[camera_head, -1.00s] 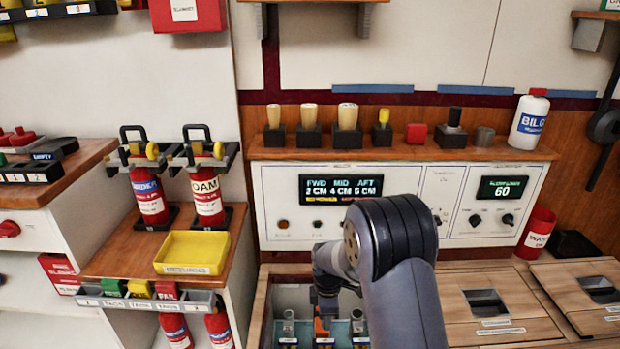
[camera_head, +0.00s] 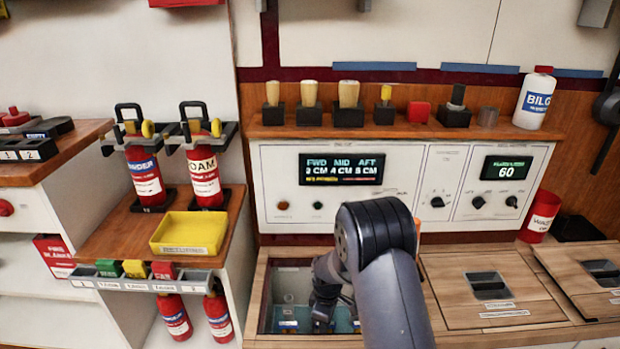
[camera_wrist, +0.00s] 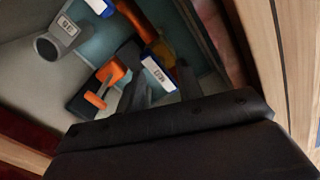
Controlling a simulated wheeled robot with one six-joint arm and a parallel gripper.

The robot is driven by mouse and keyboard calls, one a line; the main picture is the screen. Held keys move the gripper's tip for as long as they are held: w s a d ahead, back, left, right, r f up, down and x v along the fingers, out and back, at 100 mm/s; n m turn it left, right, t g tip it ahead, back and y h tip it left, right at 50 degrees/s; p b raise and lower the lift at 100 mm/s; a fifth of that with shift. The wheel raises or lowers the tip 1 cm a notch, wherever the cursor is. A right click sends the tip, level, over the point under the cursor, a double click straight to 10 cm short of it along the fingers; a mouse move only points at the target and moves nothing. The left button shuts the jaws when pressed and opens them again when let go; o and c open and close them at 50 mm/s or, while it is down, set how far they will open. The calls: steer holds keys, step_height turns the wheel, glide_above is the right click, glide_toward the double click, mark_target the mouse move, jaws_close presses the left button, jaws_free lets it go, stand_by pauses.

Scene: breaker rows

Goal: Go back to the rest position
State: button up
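My gripper (camera_head: 322,318) reaches down into the open bin in the wooden counter, with my arm bent above it. In the wrist view my gripper's two dark fingers (camera_wrist: 158,92) stand apart, with a white label on a part behind and between them. I see nothing held. An orange handle-like part (camera_wrist: 108,80) on a dark block lies just left of the fingers. Whether a finger touches it I cannot tell. A grey cylinder with a tag (camera_wrist: 58,40) stands further left. The rest position is not marked in these views.
The bin's wooden rim (camera_head: 258,298) and walls surround my gripper closely. Closed hatches (camera_head: 485,290) lie to the right. The control panel (camera_head: 400,190) rises behind, below a shelf of knobs and a white bottle (camera_head: 533,98). A yellow tray (camera_head: 188,233) sits left.

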steer(key=m, duration=0.3)
steer(key=shift+m+b, duration=0.4)
steer(key=shift+m, duration=1.2)
